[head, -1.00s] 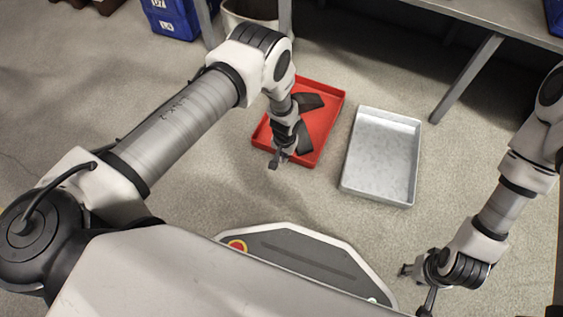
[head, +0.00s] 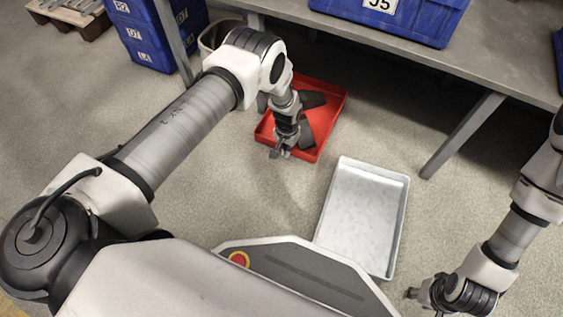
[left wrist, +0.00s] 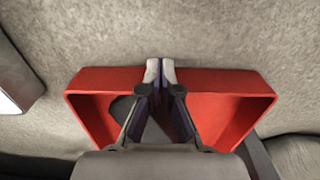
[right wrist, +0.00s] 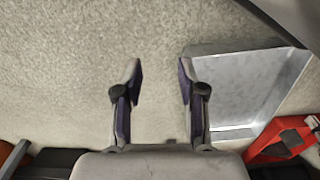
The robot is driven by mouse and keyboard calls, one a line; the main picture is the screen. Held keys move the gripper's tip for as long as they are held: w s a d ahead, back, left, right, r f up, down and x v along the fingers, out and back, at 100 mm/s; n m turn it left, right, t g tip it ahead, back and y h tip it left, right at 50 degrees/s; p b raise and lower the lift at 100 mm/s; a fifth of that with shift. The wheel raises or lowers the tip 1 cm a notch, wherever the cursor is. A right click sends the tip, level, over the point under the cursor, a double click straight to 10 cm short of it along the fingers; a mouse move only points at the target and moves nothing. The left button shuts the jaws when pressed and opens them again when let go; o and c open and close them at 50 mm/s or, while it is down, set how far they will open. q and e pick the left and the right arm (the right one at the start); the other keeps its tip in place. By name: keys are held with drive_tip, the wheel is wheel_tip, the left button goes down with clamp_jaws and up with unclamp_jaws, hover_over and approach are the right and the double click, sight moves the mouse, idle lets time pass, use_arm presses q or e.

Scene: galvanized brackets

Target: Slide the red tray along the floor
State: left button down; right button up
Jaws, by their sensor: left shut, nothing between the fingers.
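The red tray (head: 322,124) lies on the floor at upper middle in the head view, with dark flat pieces (head: 314,98) in it. My left gripper (head: 280,153) is at its near end, partly hiding the tray. In the left wrist view the shut fingers (left wrist: 160,72) overlap the middle of a wall of the red tray (left wrist: 225,82), with nothing between them. Whether they touch the wall I cannot tell. My right gripper (head: 424,298) is at lower right, open and empty above bare floor in the right wrist view (right wrist: 160,75).
A grey metal tray (head: 318,225) lies on the floor right of and nearer than the red one. A workbench (head: 480,58) with a slanting leg (head: 462,134) stands beyond.

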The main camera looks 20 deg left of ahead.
use_arm(q)
drive_tip(key=w+b, duration=0.4)
drive_tip(key=w, duration=0.1)
drive_tip(key=w+f+b, duration=0.1)
drive_tip(key=w+b, duration=0.1)
drive_tip(key=shift+w+d+f, duration=0.1)
drive_tip(key=shift+w, duration=0.15)
use_arm(e)
drive_tip(key=shift+t, duration=0.3)
drive_tip(key=f, duration=0.2)
drive_tip(key=w+f, duration=0.1)
drive_tip(key=f, duration=0.2)
drive_tip(key=w+f, duration=0.1)
drive_tip(key=f, duration=0.2)
drive_tip(key=shift+d, duration=0.1)
use_arm(q)
drive_tip(key=shift+w+r+p, duration=0.15)
drive_tip(key=shift+w+r, duration=0.05)
drive_tip(key=shift+w, duration=0.45)
drive_tip(key=shift+w+r+p, duration=0.15)
drive_tip(key=shift+w+r, duration=0.1)
drive_tip(key=shift+w, duration=0.35)
drive_tip(key=shift+w+r+p, duration=0.15)
drive_tip(key=shift+w+r, duration=0.05)
drive_tip(key=shift+w, duration=0.45)
use_arm(e)
drive_tip(key=shift+w+r, duration=0.1)
drive_tip(key=shift+r, duration=0.3)
